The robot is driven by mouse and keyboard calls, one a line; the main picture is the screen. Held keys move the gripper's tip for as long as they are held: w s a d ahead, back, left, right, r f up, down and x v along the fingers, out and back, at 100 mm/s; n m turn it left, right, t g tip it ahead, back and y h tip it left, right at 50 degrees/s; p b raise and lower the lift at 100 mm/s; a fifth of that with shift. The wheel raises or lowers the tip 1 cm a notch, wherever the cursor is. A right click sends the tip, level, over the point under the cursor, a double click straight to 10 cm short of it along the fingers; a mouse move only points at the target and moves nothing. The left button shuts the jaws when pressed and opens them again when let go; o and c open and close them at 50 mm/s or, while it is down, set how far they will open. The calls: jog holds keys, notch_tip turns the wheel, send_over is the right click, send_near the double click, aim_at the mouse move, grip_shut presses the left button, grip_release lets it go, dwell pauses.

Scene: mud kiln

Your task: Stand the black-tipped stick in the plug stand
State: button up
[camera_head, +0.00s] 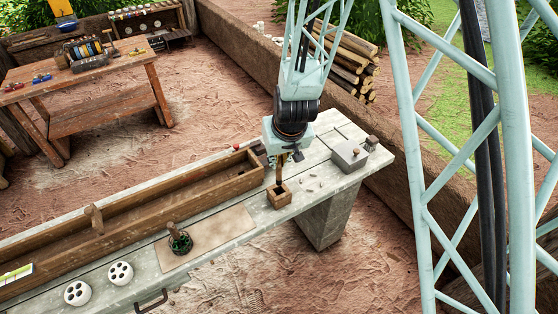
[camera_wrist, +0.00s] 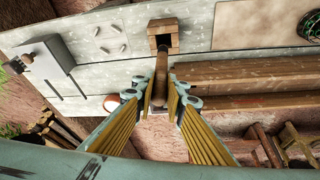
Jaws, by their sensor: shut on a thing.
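My gripper (camera_wrist: 163,101) is shut on a brown wooden stick (camera_wrist: 161,68), with a finger on each side of it. In the head view the stick (camera_head: 279,174) hangs roughly upright below my gripper (camera_head: 281,160). The plug stand is a small square wooden block (camera_head: 279,200) with a dark square hole, on the long pale table. It also shows in the wrist view (camera_wrist: 165,24). The stick's lower end is at the stand's hole in both views; I cannot tell how far inside it is. I cannot make out a black tip.
A long wooden trough (camera_head: 160,205) runs along the table, left of the stand.

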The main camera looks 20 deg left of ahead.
aim_at(280, 175)
jog(key=shift+f+b, duration=3.75)
jog(key=shift+f, duration=0.6)
jog(key=o, duration=0.9)
jog(key=shift+c, duration=0.2)
jog(key=shift+r, duration=0.15)
jog(key=shift+v, duration=2.35)
jog(key=s+d, duration=0.6)
jog(key=s, duration=0.4)
jog(key=shift+s+d, duration=0.2)
